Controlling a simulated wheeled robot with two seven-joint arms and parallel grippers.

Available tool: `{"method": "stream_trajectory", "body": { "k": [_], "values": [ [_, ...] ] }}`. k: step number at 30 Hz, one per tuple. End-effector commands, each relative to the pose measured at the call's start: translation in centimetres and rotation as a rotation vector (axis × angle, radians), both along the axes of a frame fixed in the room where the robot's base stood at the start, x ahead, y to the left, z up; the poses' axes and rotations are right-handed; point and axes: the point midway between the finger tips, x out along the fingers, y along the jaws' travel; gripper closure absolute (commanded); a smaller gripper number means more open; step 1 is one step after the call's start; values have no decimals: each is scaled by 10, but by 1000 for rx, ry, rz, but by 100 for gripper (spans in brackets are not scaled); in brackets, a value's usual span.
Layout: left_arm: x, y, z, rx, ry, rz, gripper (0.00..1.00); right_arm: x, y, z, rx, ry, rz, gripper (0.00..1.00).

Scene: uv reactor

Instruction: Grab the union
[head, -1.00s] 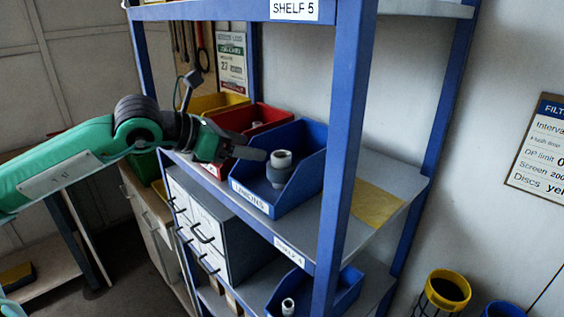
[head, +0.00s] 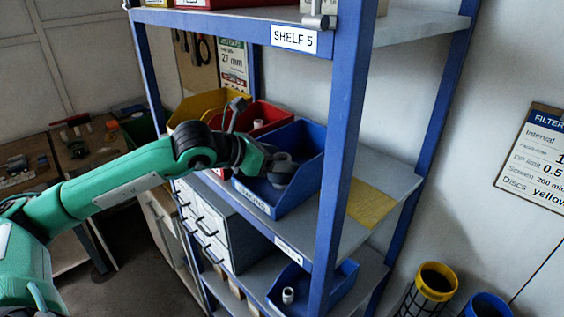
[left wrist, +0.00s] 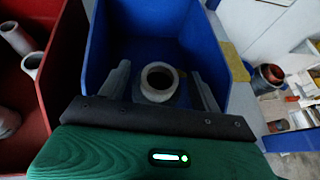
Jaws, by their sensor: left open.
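The union, a pale grey ring-topped fitting with a darker grey body, stands in the blue bin (head: 313,150) on the middle shelf. In the left wrist view the union (left wrist: 159,79) sits near the middle of the blue bin (left wrist: 207,45), with its round opening facing the camera. My left gripper (head: 281,171) reaches into the bin from the left. In the left wrist view the left gripper (left wrist: 161,88) is open, with one finger on each side of the union. I cannot tell whether the fingers touch it. In the head view the gripper partly hides the union. My right gripper is not in view.
A red bin (head: 272,111) with pale fittings and a yellow bin (head: 185,108) stand left of the blue bin. A blue shelf post (head: 343,130) rises close to its right. A yellow sheet (head: 365,204) lies on the shelf, and another blue bin (head: 345,287) sits below.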

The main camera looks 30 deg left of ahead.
Motion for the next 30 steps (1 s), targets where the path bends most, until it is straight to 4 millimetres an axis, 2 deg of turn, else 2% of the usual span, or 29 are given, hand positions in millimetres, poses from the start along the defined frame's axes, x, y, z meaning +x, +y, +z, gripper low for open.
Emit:
{"method": "stream_trajectory", "body": {
  "k": [3,12,14,20,30],
  "values": [
    [7,-5,-2,-1,0,-2,35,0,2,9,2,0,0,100],
    [9,-6,-6,1,-2,0,35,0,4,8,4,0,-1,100],
    [9,-6,-6,1,-2,0,45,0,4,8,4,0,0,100],
    [9,-6,-6,2,-1,-1,84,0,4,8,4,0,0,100],
    [9,-6,-6,2,1,0,85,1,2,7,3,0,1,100]
  ]
}}
